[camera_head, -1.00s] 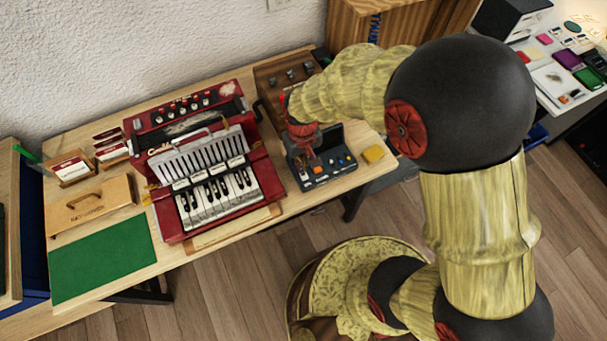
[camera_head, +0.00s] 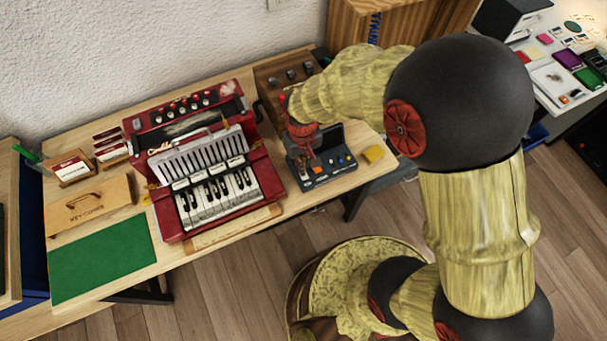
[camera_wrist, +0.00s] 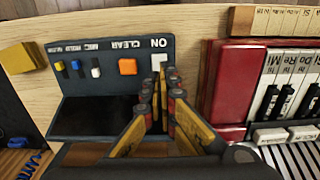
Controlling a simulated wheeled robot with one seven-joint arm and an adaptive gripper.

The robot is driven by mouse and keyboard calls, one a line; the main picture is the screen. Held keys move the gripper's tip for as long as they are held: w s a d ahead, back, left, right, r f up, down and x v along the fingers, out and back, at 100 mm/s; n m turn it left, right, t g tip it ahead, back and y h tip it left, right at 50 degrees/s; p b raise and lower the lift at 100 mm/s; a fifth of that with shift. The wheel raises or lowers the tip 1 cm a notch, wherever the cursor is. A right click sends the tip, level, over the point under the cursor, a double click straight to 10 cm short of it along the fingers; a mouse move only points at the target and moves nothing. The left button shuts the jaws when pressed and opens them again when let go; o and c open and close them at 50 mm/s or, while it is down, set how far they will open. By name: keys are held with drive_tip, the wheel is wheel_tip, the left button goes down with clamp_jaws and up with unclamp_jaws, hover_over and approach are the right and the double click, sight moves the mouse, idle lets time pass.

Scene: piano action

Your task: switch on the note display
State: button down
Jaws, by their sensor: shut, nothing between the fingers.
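The note display console (camera_head: 338,172) is a dark blue-grey unit on the wooden table, right of the red accordion. In the wrist view its control strip (camera_wrist: 105,45) runs across the top, with labels upside down. The white button (camera_wrist: 161,61) sits under the label ON, beside the orange CLEAR button (camera_wrist: 128,66). The dark display panel (camera_wrist: 95,115) is blank in what shows. My gripper (camera_wrist: 160,76) is shut and empty, its fingertips at the near edge of the white button. I cannot tell whether they touch it. In the head view my gripper (camera_head: 312,155) partly hides the console.
The red accordion (camera_head: 176,235) stands close beside the console. A yellow block (camera_head: 373,153) lies on its other side. A brown box with knobs (camera_head: 270,75) is behind. A green mat (camera_head: 100,258) lies at the far left.

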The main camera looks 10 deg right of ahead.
drive_tip(key=shift+f+b, duration=0.55)
drive_tip(key=shift+f, duration=0.45)
idle(0.4)
drive_tip(key=shift+r, duration=0.1)
drive_tip(key=shift+r+p, duration=2.9)
drive_tip(key=shift+r, duration=0.6)
drive_tip(key=shift+f, duration=0.1)
drive_tip(key=shift+s, duration=0.25)
drive_tip(key=s+d+r+m+t, duration=0.1)
drive_tip(key=s+d+r, duration=0.3)
drive_tip(key=r, duration=0.5)
drive_tip(key=s+d+r+m+t, duration=0.1)
drive_tip(key=s+d+r+t, duration=0.1)
drive_tip(key=r, duration=0.8)
drive_tip(key=s+d+r+m+t, duration=0.1)
drive_tip(key=s+d+r, duration=0.4)
drive_tip(key=r, duration=0.5)
drive_tip(key=shift+s+d+r+t, duration=0.3)
drive_tip(key=shift+d+t, duration=0.2)
drive_tip(key=shift+t, duration=0.3)
